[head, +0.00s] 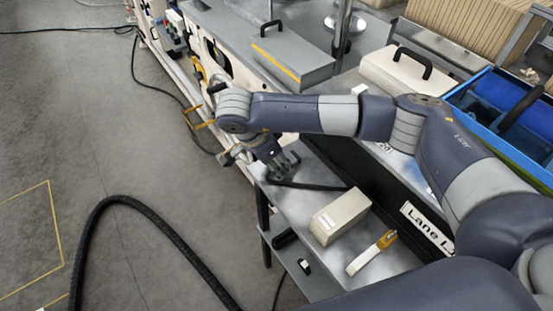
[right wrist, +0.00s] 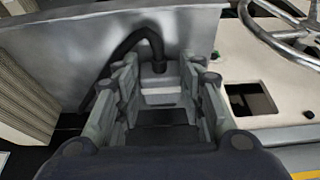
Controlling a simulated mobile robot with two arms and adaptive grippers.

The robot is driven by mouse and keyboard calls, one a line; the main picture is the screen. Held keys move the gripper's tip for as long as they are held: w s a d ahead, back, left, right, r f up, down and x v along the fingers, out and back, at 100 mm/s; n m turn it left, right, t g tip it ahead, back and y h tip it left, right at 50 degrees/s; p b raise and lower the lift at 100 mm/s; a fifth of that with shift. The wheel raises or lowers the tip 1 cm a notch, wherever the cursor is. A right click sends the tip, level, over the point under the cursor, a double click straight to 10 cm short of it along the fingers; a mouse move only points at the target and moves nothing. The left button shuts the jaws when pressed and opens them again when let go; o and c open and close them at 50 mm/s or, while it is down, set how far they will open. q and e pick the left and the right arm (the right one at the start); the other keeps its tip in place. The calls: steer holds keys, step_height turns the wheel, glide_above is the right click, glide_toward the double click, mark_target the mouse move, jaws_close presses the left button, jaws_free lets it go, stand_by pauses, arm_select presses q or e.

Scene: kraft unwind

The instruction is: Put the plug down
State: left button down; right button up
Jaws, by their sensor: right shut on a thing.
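In the right wrist view the plug (right wrist: 160,85) is a light grey block with a thick black cable (right wrist: 143,38) arching from its top to the left. My right gripper (right wrist: 160,78) is shut on it, with finger pads on both sides. In the head view my right gripper (head: 285,164) points down at the far left corner of a grey metal side table (head: 285,205). The plug is hidden there by the fingers, and I cannot tell whether it touches the table. My left gripper is not in view.
The table holds a dark strip (head: 320,186), a beige box (head: 340,216) and a yellow-handled tool (head: 386,239). A cream panel with a dark square opening (right wrist: 250,99) and a handwheel (right wrist: 285,35) show in the wrist view. A black hose (head: 150,212) arches at lower left.

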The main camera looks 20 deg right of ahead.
steer(key=shift+f, duration=0.15)
steer(key=o, duration=1.3)
steer(key=shift+c, duration=0.2)
steer(key=b+v, duration=0.2)
steer(key=v, duration=1)
steer(key=shift+r, duration=0.2)
